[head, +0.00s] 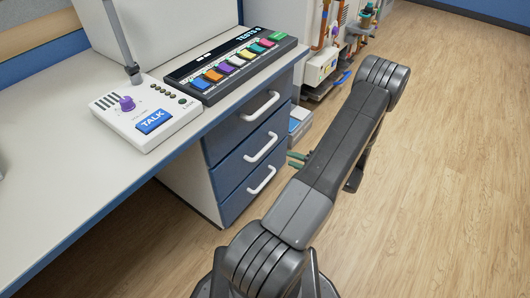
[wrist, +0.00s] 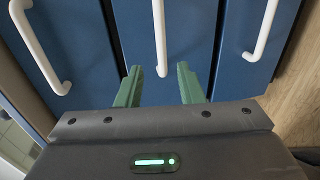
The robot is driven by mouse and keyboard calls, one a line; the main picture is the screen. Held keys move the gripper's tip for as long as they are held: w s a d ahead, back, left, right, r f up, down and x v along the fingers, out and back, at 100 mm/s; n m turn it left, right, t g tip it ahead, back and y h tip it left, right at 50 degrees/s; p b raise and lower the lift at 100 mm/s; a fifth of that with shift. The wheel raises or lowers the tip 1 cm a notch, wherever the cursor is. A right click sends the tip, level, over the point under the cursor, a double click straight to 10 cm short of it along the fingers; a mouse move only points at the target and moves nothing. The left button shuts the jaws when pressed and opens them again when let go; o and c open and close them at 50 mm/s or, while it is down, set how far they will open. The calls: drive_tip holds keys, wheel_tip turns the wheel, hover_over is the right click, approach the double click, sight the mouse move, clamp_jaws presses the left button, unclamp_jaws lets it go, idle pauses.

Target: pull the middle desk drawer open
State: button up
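The desk has a stack of three blue drawers, all of which look shut. The middle drawer (head: 240,162) has a white bar handle (head: 261,145). In the wrist view, the middle handle (wrist: 159,35) runs up the centre of the picture. My gripper (head: 291,159) is just right of the drawer fronts in the head view, with a gap to the handle. Its green fingers (wrist: 160,80) are open, one on each side of the line of the middle handle's near end. Nothing is held.
The top handle (head: 260,106) and bottom handle (head: 262,180) are close above and below. In the wrist view, the other two handles (wrist: 38,45) (wrist: 264,30) flank the middle one. A grey-blue box (head: 299,121) stands beyond the drawers. Wooden floor (head: 440,170) is clear to the right.

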sight(265, 148)
drive_tip(key=b+x, duration=0.2)
drive_tip(key=x, duration=1.1)
drive_tip(key=shift+w+a+f+b, duration=0.2)
drive_tip(key=shift+w+b, duration=0.1)
drive_tip(key=shift+b, duration=0.05)
clamp_jaws()
